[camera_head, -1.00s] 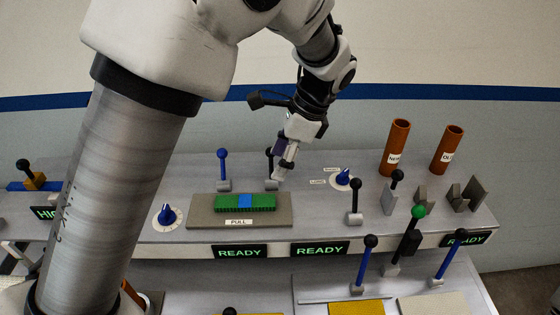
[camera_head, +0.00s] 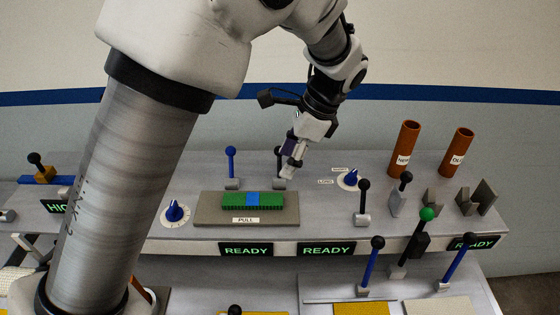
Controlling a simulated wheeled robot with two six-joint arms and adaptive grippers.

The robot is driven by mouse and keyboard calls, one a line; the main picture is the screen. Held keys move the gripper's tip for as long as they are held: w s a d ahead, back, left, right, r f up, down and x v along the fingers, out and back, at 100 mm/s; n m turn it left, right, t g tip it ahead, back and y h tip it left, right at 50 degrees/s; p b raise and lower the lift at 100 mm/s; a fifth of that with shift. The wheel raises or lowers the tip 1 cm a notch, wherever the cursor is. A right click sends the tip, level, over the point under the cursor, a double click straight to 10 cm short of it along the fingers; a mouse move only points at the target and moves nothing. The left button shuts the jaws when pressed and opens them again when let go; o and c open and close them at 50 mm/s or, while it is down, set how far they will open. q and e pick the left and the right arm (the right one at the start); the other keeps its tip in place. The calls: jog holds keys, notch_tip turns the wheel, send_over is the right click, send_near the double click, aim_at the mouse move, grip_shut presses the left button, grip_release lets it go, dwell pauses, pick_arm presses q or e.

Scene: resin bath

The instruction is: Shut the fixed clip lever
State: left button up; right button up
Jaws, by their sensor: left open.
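My left gripper (camera_head: 290,167) points down over the rear of the upper console, its jaws open. It is right beside a black-knobbed lever (camera_head: 279,183), overlapping its stem in the view; whether they touch cannot be told. A blue-knobbed lever (camera_head: 231,152) stands upright just left of it. In front lies a green clip block with a blue middle (camera_head: 252,200) on a grey plate (camera_head: 285,218) labelled PULL. No label marks which lever is the fixed clip lever. My right gripper is not in view.
Blue dials (camera_head: 174,211) and (camera_head: 351,178) flank the plate. Another black-knobbed lever (camera_head: 364,187) stands to the right. Orange tubes (camera_head: 406,145) and (camera_head: 460,147) rise at the back right.

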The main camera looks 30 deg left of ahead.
pick_arm(q)
jog(key=c, duration=0.5)
jog(key=shift+n, duration=0.8)
grip_shut()
notch_tip(320, 180, up, 4)
jog(key=n+t+h+b, duration=0.2)
jog(key=n+t, duration=0.1)
jog(key=n, duration=0.8)
send_over(279, 165)
jog(key=w+d, duration=0.3)
jog(key=d, duration=0.1)
jog(key=w+a+n+t+h, duration=0.1)
jog(key=w+a+n, duration=0.2)
jog(key=a, duration=0.1)
jog(key=shift+h, duration=0.4)
jog(key=a+f, duration=0.1)
jog(key=f, duration=0.2)
jog(key=w+a+f+p, duration=0.1)
jog(key=f, duration=0.3)
jog(key=w+a+f, duration=0.1)
jog(key=f, duration=0.2)
jog(key=shift+f, duration=0.35)
jog(key=s, duration=0.1)
jog(key=s+p, duration=0.1)
jog(key=s+d+p, duration=0.1)
jog(key=shift+s+r, duration=0.2)
jog(key=shift+r, duration=0.2)
jog(key=shift+s+d, duration=0.1)
jog(key=shift+s, duration=0.15)
